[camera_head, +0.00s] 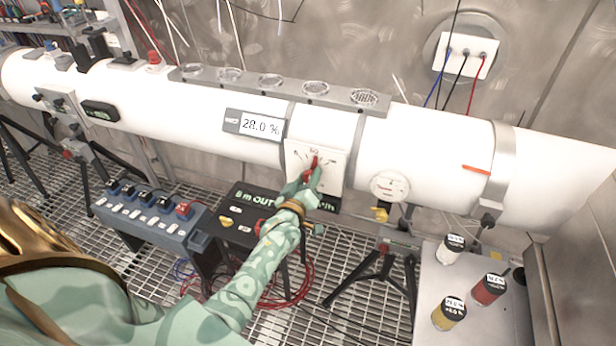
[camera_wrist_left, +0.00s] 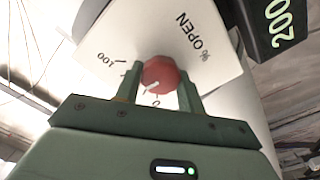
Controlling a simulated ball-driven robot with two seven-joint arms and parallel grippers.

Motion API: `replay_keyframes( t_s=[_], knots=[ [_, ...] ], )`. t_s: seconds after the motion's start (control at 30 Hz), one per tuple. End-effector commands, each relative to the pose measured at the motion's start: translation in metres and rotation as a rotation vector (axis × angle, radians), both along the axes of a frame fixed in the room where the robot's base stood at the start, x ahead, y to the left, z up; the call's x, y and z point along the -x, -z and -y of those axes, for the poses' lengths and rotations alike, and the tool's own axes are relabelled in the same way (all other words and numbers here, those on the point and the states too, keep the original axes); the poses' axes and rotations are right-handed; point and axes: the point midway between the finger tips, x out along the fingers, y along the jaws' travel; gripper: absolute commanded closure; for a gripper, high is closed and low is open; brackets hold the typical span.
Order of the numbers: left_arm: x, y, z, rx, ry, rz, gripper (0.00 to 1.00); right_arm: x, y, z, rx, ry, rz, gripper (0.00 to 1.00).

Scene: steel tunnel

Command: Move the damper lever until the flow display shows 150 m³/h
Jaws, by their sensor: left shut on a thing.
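The damper lever (camera_head: 315,163) is red and sits on a white scale plate (camera_head: 331,176) on the side of the white duct. In the left wrist view, the lever's red knob (camera_wrist_left: 160,75) is between my left gripper's fingers, and the plate (camera_wrist_left: 150,35) reads "% OPEN" with marks at 0 and 100. My left gripper (camera_head: 309,183) is shut on the lever. The flow display (camera_head: 240,196) is a dark box with green characters below the duct, partly hidden by my arm. Its green digits (camera_wrist_left: 279,20) look like 200 at the left wrist view's edge. My right gripper is out of view.
A small display (camera_head: 260,125) on the duct reads 28.0 %. A round gauge (camera_head: 389,187) hangs right of the plate. A blue button box (camera_head: 145,214) stands at left. Several labelled jars stand on a grey table (camera_head: 480,262) at right. Tripod legs stand on the grating.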

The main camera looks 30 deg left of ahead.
Motion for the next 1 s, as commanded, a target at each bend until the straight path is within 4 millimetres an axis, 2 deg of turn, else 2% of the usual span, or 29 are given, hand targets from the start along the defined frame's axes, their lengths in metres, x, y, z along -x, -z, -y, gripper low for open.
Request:
replay_keyframes(
  t_s=[0.4, 0.43, 0.5, 0.83, 1.0],
  knots=[
    [0.0, 0.001, 0.0, 0.008, 0.0, 0.0, 0.84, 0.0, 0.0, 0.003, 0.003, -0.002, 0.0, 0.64],
    [0.0, 0.001, 0.0, 0.008, 0.0, 0.0, 0.59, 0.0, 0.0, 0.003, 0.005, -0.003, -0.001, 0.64],
    [0.0, 0.001, 0.0, 0.008, 0.0, 0.0, 0.4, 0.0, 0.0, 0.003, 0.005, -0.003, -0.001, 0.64],
    [0.003, 0.0, 0.001, 0.008, 0.0, 0.001, 0.4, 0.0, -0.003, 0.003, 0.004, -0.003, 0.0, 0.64],
    [0.026, -0.004, 0.007, 0.008, 0.0, 0.0, 0.4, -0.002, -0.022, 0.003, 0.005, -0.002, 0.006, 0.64]
  ],
)
